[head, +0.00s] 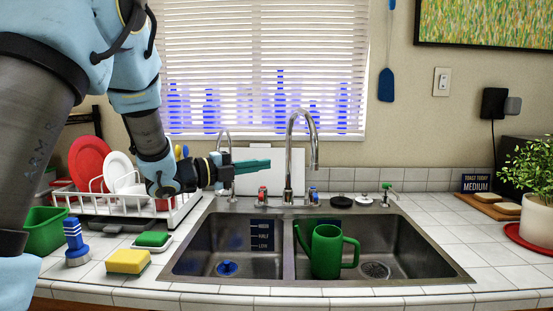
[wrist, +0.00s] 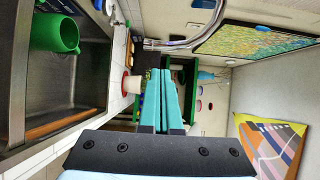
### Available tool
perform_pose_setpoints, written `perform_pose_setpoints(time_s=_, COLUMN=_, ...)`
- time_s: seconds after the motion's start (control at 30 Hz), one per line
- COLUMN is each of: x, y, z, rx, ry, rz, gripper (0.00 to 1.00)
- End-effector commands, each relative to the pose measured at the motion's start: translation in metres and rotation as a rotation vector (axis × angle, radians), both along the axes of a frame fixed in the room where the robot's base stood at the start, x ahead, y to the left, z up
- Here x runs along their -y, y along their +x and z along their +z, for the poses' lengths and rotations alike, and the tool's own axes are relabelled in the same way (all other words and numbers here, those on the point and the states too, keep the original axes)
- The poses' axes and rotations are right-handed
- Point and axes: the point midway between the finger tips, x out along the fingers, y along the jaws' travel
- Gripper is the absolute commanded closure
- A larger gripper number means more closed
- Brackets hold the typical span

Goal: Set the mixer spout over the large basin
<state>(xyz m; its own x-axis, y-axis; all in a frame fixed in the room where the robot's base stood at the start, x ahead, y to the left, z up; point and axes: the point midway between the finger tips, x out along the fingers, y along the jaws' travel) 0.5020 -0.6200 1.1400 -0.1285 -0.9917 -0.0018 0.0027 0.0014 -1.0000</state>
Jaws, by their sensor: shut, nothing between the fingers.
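The chrome mixer spout (head: 302,114) is a tall gooseneck rising behind the divider between the two basins. Its arch bends to the right and its tip hangs toward the right basin's side. The large basin (head: 425,250) is on the right, the smaller basin (head: 205,235) on the left. My gripper (head: 270,163) is shut and empty, its teal fingers pointing right, just left of the spout's upright pipe; they look apart from it. In the wrist view the shut fingers (wrist: 162,72) point at a curved chrome pipe (wrist: 185,44) beyond them.
A green watering can (head: 326,252) stands in the large basin. A thinner tap (head: 224,150) rises behind the left basin, close to my gripper. Red (head: 262,194) and blue (head: 313,195) handles flank the mixer. A dish rack (head: 125,205) is at left.

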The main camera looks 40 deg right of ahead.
Motion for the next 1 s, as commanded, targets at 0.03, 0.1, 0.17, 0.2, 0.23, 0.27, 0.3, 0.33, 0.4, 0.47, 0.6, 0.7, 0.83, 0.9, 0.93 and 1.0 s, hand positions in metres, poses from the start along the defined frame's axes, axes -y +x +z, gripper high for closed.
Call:
perform_pose_setpoints(time_s=0.03, x=0.008, y=-0.003, z=0.003, rx=-0.001, ry=0.0, rz=-0.004, gripper=1.0)
perform_pose_setpoints(time_s=0.1, x=0.021, y=-0.004, z=0.003, rx=-0.002, ry=0.0, rz=-0.004, gripper=1.0)
perform_pose_setpoints(time_s=0.17, x=0.033, y=-0.006, z=0.004, rx=-0.002, ry=0.0, rz=-0.004, gripper=1.0)
perform_pose_setpoints(time_s=0.2, x=0.042, y=-0.007, z=0.004, rx=-0.003, ry=0.001, rz=-0.004, gripper=1.0)
perform_pose_setpoints(time_s=0.23, x=0.048, y=-0.008, z=0.005, rx=-0.002, ry=0.0, rz=-0.004, gripper=1.0)
perform_pose_setpoints(time_s=0.27, x=0.055, y=-0.009, z=0.004, rx=-0.003, ry=0.0, rz=-0.005, gripper=1.0)
perform_pose_setpoints(time_s=0.3, x=0.063, y=-0.01, z=0.004, rx=-0.003, ry=-0.001, rz=-0.003, gripper=1.0)
perform_pose_setpoints(time_s=0.33, x=0.069, y=-0.011, z=0.004, rx=-0.003, ry=0.0, rz=-0.003, gripper=1.0)
perform_pose_setpoints(time_s=0.4, x=0.083, y=-0.012, z=0.005, rx=-0.003, ry=-0.001, rz=-0.002, gripper=1.0)
perform_pose_setpoints(time_s=0.47, x=0.093, y=-0.014, z=0.004, rx=-0.003, ry=0.0, rz=-0.003, gripper=1.0)
perform_pose_setpoints(time_s=0.6, x=0.113, y=-0.015, z=0.004, rx=-0.002, ry=-0.001, rz=0.0, gripper=1.0)
perform_pose_setpoints(time_s=0.7, x=0.122, y=-0.017, z=0.003, rx=-0.003, ry=-0.001, rz=0.0, gripper=1.0)
perform_pose_setpoints(time_s=0.83, x=0.127, y=-0.017, z=0.002, rx=-0.002, ry=-0.002, rz=0.001, gripper=1.0)
perform_pose_setpoints(time_s=0.9, x=0.128, y=-0.017, z=0.001, rx=-0.003, ry=-0.002, rz=0.001, gripper=1.0)
perform_pose_setpoints(time_s=0.93, x=0.128, y=-0.017, z=0.001, rx=-0.003, ry=-0.002, rz=0.001, gripper=1.0)
perform_pose_setpoints(time_s=1.0, x=0.128, y=-0.017, z=0.001, rx=-0.003, ry=-0.003, rz=0.002, gripper=1.0)
